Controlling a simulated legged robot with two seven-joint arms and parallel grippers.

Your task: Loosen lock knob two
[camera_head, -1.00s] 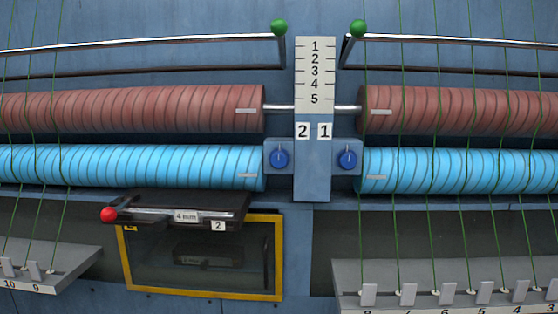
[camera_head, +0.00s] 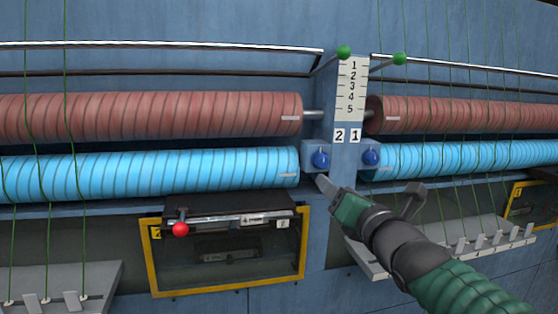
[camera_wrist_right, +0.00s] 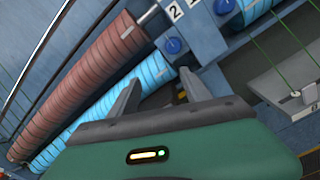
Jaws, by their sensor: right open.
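Lock knob two (camera_head: 320,159) is a round blue knob on a blue block under the white label 2 (camera_head: 339,135), left of the central post. It also shows in the right wrist view (camera_wrist_right: 173,46), beyond the fingertips. A matching knob (camera_head: 371,158) sits under label 1 on the post's other side. My right gripper (camera_head: 370,184) is open and empty, below and to the right of knob two, apart from it. In the right wrist view the gripper (camera_wrist_right: 160,80) has its two fingers spread. My left gripper is not in view.
Red-brown rollers (camera_head: 150,116) and blue rollers (camera_head: 150,175) run to both sides of the post. Green threads (camera_head: 84,240) hang down to grey ledges. Green-balled levers (camera_head: 344,51) stand above.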

